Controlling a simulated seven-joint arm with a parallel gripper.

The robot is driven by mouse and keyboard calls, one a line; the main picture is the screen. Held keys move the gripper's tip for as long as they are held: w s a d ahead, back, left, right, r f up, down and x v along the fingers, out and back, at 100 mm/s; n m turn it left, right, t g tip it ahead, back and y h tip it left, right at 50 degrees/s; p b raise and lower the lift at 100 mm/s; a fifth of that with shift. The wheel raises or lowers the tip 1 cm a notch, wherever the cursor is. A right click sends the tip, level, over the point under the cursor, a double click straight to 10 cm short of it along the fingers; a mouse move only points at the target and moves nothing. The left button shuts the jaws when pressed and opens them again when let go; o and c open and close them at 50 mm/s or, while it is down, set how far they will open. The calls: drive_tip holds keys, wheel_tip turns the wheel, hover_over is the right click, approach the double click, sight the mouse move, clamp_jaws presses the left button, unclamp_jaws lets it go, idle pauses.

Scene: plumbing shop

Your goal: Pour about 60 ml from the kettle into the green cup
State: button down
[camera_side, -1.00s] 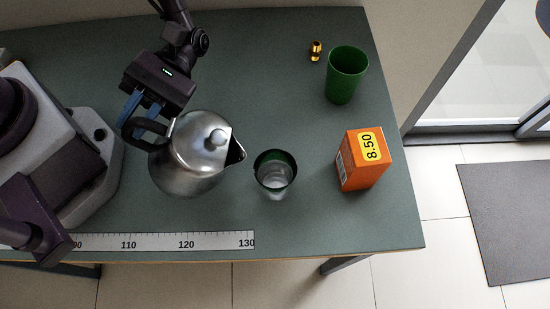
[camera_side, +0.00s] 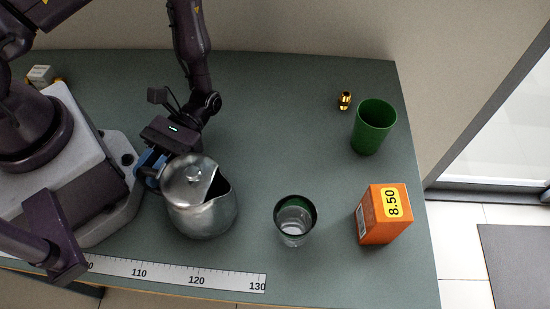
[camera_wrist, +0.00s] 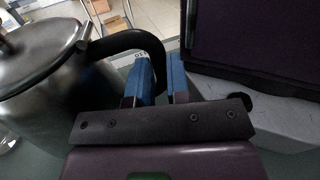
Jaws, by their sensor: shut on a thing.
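A steel kettle (camera_side: 203,212) with a lid and black handle is at the left-centre of the bench in the side view. Its spout points right, and it looks near upright; I cannot tell whether its base touches the bench. My gripper (camera_side: 150,165) is shut on the handle, on the kettle's left. In the wrist view, the blue fingers (camera_wrist: 161,72) are at the black handle (camera_wrist: 137,41), beside the kettle body (camera_wrist: 45,75). The green cup (camera_side: 373,128) stands upright at the back right, apart from the kettle; its contents are hidden.
A see-through, dark-rimmed cup (camera_side: 295,226) with green inside stands between the kettle and an orange box (camera_side: 383,218) marked 8.50. A brass fitting (camera_side: 345,100) is left of the green cup. A ruler (camera_side: 175,277) lies along the front edge. The back-middle bench is clear.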

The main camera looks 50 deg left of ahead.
wheel_tip(320, 180, up, 16)
drive_tip(key=w+d+r+n+t+h, duration=0.1)
drive_tip(key=w+d+n+t+h, duration=0.25)
drive_tip(key=d, duration=0.45)
drive_tip(key=w+d+r+n+t+h, duration=0.1)
drive_tip(key=w+d+n+t+h, duration=0.1)
drive_tip(key=d+n+t+h, duration=0.45)
drive_tip(key=w+d+f+n+t, duration=0.2)
drive_tip(key=w+d+n+t, duration=0.3)
drive_tip(key=w+d+t, duration=0.35)
drive_tip(key=shift+t, duration=0.35)
drive_tip(key=shift+s+d+f, duration=0.25)
drive_tip(key=shift+f, duration=0.6)
drive_tip(key=shift+s+d+f, duration=0.2)
drive_tip(key=shift+f, duration=0.6)
drive_tip(key=shift+s+d+f, duration=0.25)
drive_tip(key=shift+f, duration=0.6)
drive_tip(key=shift+r, duration=0.1)
drive_tip(key=w+a+r+n+t+h, duration=0.1)
drive_tip(key=w+a+r+n, duration=0.1)
drive_tip(key=w+n, duration=0.3)
drive_tip(key=w+a+r+n+t+h, duration=0.1)
drive_tip(key=w+a+r+n, duration=0.1)
drive_tip(key=w+r+n, duration=0.3)
drive_tip(key=shift+w+a+n, duration=0.15)
drive_tip(key=shift+w+n, duration=0.65)
drive_tip(key=shift+n, duration=1.4)
